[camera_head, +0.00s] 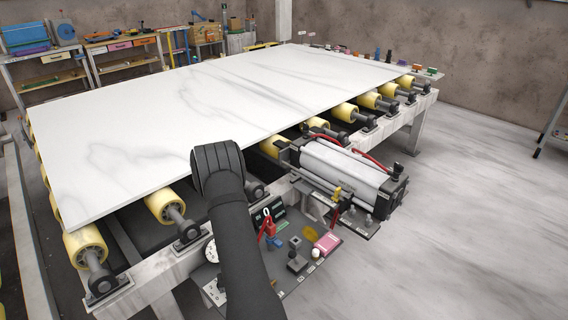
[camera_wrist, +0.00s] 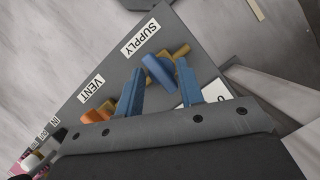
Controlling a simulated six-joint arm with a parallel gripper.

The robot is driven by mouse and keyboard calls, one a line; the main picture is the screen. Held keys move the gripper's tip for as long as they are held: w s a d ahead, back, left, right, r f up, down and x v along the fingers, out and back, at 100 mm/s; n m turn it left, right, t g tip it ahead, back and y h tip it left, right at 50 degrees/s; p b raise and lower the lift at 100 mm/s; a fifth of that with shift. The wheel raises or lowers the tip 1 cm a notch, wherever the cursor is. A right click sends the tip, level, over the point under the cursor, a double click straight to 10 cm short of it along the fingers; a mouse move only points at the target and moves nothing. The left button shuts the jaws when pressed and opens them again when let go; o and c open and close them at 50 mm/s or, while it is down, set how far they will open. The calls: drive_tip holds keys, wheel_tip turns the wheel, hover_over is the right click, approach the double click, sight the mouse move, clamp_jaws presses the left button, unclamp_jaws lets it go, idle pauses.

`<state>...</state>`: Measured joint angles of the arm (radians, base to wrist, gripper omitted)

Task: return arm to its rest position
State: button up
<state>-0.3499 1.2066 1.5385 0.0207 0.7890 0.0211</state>
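My gripper (camera_wrist: 160,88) shows in the wrist view with its two blue fingers apart and nothing seen held between them. A blue handle (camera_wrist: 158,72) on a brass fitting shows close by, just past the gap between the fingers. I cannot tell whether a finger touches it. An orange handle (camera_wrist: 97,116) lies left of the fingers, near the VENT label; the SUPPLY label (camera_wrist: 141,38) is above. In the head view my dark arm rises from the bottom and bends over the slab's near edge. My gripper is not clearly seen there.
A white stone slab (camera_head: 210,95) lies on yellow rollers (camera_head: 165,205) in a metal frame. A cylinder unit (camera_head: 342,172) and a small grey shelf with several fittings (camera_head: 290,285) stand at its near side. Open floor (camera_head: 460,220) is at right; workbenches (camera_head: 125,60) are behind.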

drive_tip(key=shift+m+y, duration=0.5)
drive_tip(key=shift+m, duration=0.8)
drive_tip(key=shift+o, duration=0.4)
drive_tip(key=o, duration=1.1)
drive_tip(key=shift+o, duration=1.3)
drive_tip(key=shift+w+r, duration=0.15)
drive_tip(key=shift+r, duration=0.05)
drive_tip(key=w+d+r+n+t, duration=0.1)
drive_tip(key=w+d+r+n, duration=0.2)
drive_tip(key=r, duration=0.8)
drive_tip(key=w+d+r+n+t, duration=0.2)
drive_tip(key=d+r, duration=0.1)
drive_tip(key=r, duration=0.8)
drive_tip(key=w+d+r+n+t, duration=0.1)
drive_tip(key=w+d+r+n, duration=0.15)
drive_tip(key=r, duration=0.75)
wheel_tip(320, 180, down, 9)
drive_tip(key=shift+w+f, duration=0.15)
drive_tip(key=shift+f, duration=0.05)
drive_tip(key=shift+n, duration=0.25)
